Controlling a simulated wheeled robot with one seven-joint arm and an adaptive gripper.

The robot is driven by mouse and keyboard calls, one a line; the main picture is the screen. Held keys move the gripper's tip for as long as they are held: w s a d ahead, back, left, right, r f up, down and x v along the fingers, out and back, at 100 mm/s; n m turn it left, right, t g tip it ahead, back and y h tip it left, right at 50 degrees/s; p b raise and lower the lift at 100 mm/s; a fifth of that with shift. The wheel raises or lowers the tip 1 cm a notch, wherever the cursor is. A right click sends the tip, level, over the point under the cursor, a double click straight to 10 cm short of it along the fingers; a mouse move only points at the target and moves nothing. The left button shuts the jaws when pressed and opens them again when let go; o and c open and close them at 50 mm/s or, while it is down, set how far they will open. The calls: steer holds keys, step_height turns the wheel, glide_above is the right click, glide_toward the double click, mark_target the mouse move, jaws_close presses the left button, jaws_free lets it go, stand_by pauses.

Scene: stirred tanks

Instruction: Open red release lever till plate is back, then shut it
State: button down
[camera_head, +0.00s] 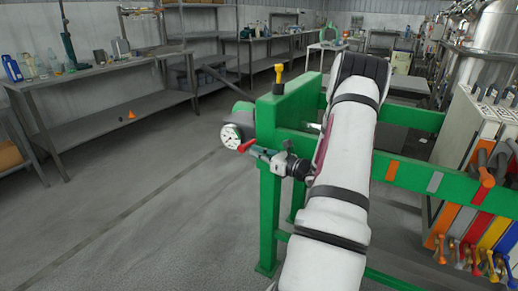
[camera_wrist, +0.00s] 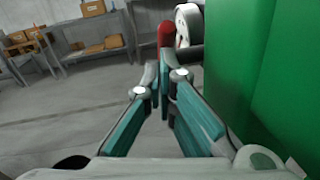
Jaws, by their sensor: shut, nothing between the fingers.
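The red release lever (camera_head: 246,145) sticks out beside a round white dial (camera_head: 231,136) at the left end of the green frame (camera_head: 285,112). My gripper (camera_head: 257,151) is shut and empty, with its fingertips close to the lever. In the wrist view the red lever (camera_wrist: 166,34) shows just beyond the tips of my gripper (camera_wrist: 163,78), partly in front of the dial (camera_wrist: 188,20). I cannot tell whether the tips touch the lever. I cannot make out the plate; my arm covers part of the frame.
A yellow-topped black knob (camera_head: 279,75) stands on the frame. A green wall of the frame (camera_wrist: 245,70) is close on the right in the wrist view. Several coloured levers (camera_head: 480,255) hang at the right. Open floor (camera_head: 120,210) lies to the left, before a workbench (camera_head: 90,75).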

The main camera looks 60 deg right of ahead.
mark_target(253, 142)
steer(key=r+g+p, duration=0.2)
steer(key=p, duration=0.1)
steer(key=w+r+g+p, duration=0.1)
steer(key=r+g+p, duration=0.1)
steer(key=g+p, duration=0.1)
steer(key=shift+w+a+n, duration=0.1)
steer(key=shift+w+n, duration=0.1)
steer(key=shift+n, duration=0.1)
steer(key=g+p, duration=0.1)
steer(key=w+g+p, duration=0.1)
steer(key=shift+w+r+g, duration=0.15)
steer(key=shift+r+g, duration=0.15)
steer(key=shift+r, duration=0.05)
steer(key=shift+w+r+p, duration=0.1)
steer(key=shift+w+p, duration=0.15)
steer(key=shift+p, duration=0.1)
